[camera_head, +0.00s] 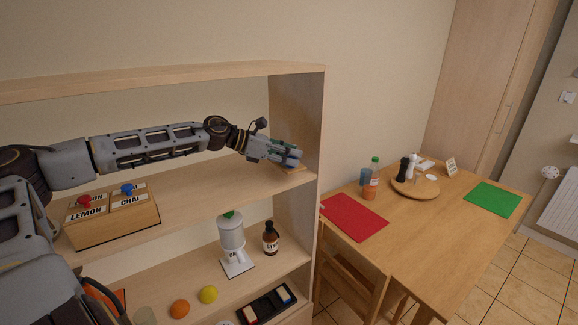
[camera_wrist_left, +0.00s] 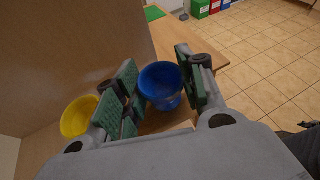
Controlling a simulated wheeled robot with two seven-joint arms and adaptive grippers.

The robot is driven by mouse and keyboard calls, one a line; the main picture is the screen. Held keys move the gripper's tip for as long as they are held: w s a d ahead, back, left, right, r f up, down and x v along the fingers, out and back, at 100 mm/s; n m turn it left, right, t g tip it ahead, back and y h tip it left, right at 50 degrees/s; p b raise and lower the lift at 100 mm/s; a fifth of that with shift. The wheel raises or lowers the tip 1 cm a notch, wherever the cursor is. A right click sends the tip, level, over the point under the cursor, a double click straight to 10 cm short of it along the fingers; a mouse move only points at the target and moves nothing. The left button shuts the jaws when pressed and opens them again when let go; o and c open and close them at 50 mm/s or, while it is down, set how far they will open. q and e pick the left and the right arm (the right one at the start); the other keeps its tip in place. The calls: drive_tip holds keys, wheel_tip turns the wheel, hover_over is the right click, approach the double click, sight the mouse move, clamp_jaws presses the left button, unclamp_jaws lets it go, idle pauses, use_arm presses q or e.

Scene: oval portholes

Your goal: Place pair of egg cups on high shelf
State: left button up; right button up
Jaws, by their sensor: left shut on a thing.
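My left gripper (camera_head: 290,156) reaches over the upper shelf board (camera_head: 210,188) near the shelf's right side panel. In the left wrist view, the left gripper (camera_wrist_left: 163,88) is shut on a blue egg cup (camera_wrist_left: 160,80), which sits between its green-padded fingers. A yellow egg cup (camera_wrist_left: 80,117) is just left of the fingers, close to a wooden surface. Whether the blue cup touches that surface cannot be told. In the head view the gripper hides most of both cups. My right gripper is not in view.
A wooden box with red and blue knobs (camera_head: 112,215) stands on the same board, to the left. Below are a white dispenser (camera_head: 231,240), a brown bottle (camera_head: 271,240) and fruit (camera_head: 209,294). A table (camera_head: 420,240) with a red mat (camera_head: 352,217) stands right.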

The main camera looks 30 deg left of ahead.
use_arm(q)
drive_tip(key=shift+f, duration=1.8)
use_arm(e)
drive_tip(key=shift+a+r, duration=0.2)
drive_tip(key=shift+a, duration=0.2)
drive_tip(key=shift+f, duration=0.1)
use_arm(q)
drive_tip(key=o, duration=0.8)
drive_tip(key=shift+f, duration=0.15)
drive_tip(key=o, duration=0.4)
drive_tip(key=shift+o, duration=0.2)
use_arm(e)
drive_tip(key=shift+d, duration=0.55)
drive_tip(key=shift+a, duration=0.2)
